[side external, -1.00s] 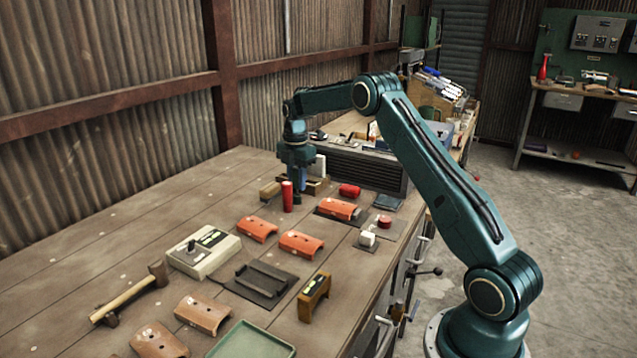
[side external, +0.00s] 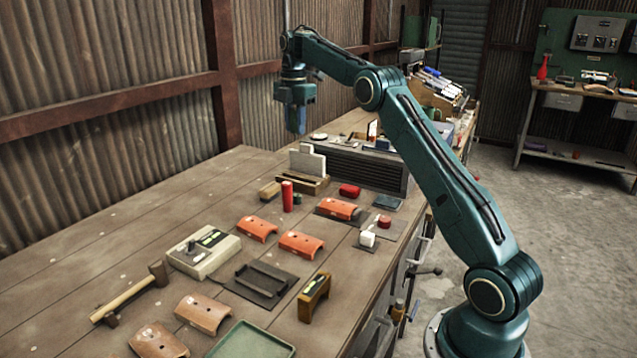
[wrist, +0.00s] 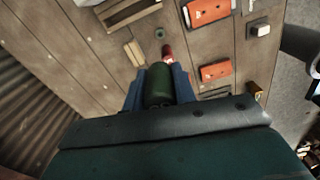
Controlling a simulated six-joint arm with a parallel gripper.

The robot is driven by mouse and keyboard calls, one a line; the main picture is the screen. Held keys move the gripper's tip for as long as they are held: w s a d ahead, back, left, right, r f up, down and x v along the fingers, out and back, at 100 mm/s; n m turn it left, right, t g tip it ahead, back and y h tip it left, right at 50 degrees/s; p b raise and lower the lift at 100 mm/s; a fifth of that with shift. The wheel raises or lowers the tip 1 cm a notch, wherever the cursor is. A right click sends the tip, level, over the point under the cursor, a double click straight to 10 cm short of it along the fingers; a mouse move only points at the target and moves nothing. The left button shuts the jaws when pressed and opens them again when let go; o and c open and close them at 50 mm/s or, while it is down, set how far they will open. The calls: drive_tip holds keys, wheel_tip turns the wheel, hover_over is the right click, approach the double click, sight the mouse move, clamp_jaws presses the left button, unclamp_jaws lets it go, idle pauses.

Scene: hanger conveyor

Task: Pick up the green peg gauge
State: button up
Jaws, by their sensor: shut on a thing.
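My gripper (side external: 296,122) is raised well above the bench, in front of the corrugated wall, with its blue fingers pointing down. In the wrist view my gripper (wrist: 158,92) is shut on the green peg gauge (wrist: 158,86), a dark green cylinder between the two blue fingers. Its lower end hangs clear of the bench. In the side view the fingers mostly hide it.
A wooden block (side external: 269,192), a slotted wooden holder with pale plates (side external: 309,181) and orange curved pieces (side external: 258,229) lie nearby. Open bench lies to the left.

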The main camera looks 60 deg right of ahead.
drive_tip(key=shift+r, duration=0.4)
idle(0.6)
